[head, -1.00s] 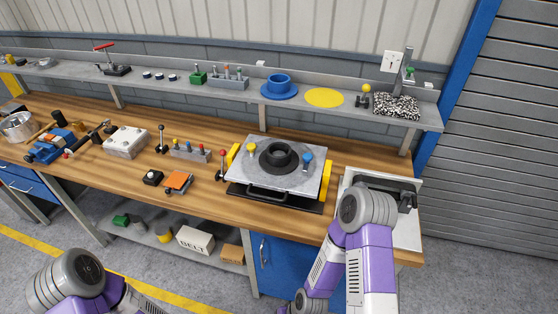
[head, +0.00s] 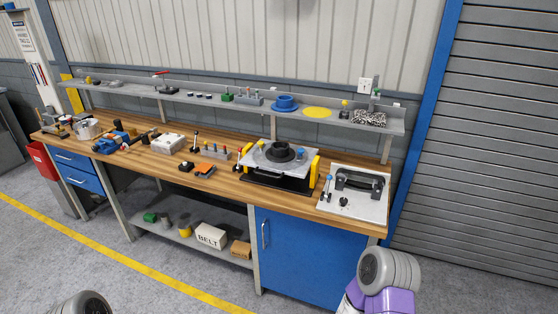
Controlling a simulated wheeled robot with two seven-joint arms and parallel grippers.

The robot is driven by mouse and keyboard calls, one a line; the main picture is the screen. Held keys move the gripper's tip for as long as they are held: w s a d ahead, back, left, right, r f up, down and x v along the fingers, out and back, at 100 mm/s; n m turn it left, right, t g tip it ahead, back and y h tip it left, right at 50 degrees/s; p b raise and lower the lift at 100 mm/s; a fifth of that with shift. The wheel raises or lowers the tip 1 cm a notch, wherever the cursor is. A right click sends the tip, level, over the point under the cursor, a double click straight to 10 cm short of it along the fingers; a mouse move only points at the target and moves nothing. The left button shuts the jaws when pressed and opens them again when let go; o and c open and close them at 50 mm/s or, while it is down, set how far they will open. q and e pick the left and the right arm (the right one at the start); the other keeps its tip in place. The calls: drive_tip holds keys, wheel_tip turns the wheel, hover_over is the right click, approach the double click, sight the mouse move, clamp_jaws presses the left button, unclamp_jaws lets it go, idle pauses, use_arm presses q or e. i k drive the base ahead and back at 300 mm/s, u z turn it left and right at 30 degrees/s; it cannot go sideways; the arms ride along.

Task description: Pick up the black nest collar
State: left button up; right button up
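A black round collar (head: 281,152) sits in the middle of a grey metal plate (head: 258,160) on the wooden bench. I take this to be the black nest collar; it is a thick ring with an open centre. The plate rests on a black base between yellow side blocks (head: 313,168). Neither gripper is in view. Only a rounded part of my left arm shows at the bottom left, and part of my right arm shows at the bottom right, both well in front of the bench.
A light panel (head: 352,205) with a black bracket (head: 360,180) lies at the bench's right end. A blue flanged ring (head: 286,103) and a yellow disc (head: 317,113) are on the shelf behind. Small tools stand left of the plate. The floor in front is clear.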

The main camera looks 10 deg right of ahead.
sight(287, 155)
drive_tip(key=u, duration=0.75)
drive_tip(key=i, duration=1.15)
drive_tip(key=z, duration=0.45)
